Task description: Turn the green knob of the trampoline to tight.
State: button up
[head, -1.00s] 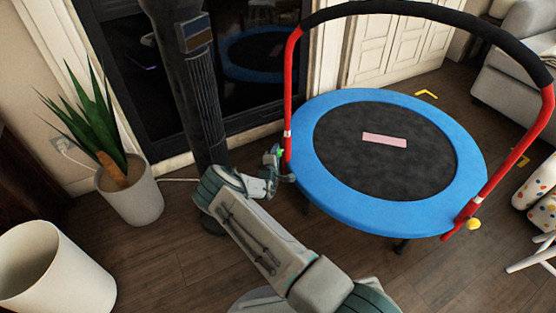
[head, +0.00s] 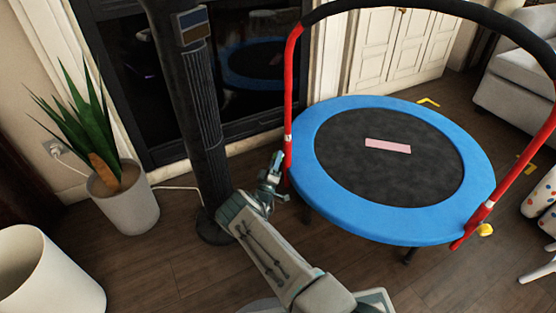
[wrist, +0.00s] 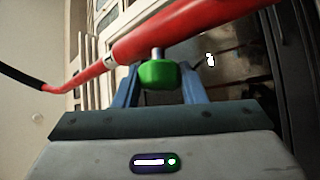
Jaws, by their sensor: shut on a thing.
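The trampoline (head: 315,205) has a blue padded rim, a black mat and a red handle frame with a black top bar. Its green knob (wrist: 158,74) sits on a short metal stem at the red tube (wrist: 190,28) in the wrist view. My gripper (wrist: 160,78) has one finger on each side of the knob and is shut on it. In the head view my gripper (head: 276,168) is at the lower end of the left red post (head: 289,110), and the knob is hidden there. A yellow knob (head: 485,230) is at the lower end of the right red post.
A potted plant (head: 122,208) and a white bin (head: 45,275) stand at the left. A dark column fan (head: 203,120) stands just behind my arm. A pink strip (head: 388,146) lies on the mat. Wooden floor is clear in front of the trampoline.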

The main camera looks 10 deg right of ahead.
jog(key=shift+w+a+r+m+h, duration=0.1)
jog(key=shift+r+m+h, duration=0.05)
jog(key=shift+m+h, duration=0.3)
jog(key=shift+w+a+r+m+h, duration=0.1)
jog(key=shift+m+h, duration=0.25)
jog(key=shift+m, duration=0.1)
jog(key=o, duration=1)
jog(key=shift+s+a, duration=0.1)
jog(key=shift+f, duration=0.1)
jog(key=shift+s+f, duration=0.1)
jog(key=shift+s, duration=0.1)
jog(key=p+v, duration=0.3)
jog(key=v, duration=1)
jog(key=shift+s, duration=0.15)
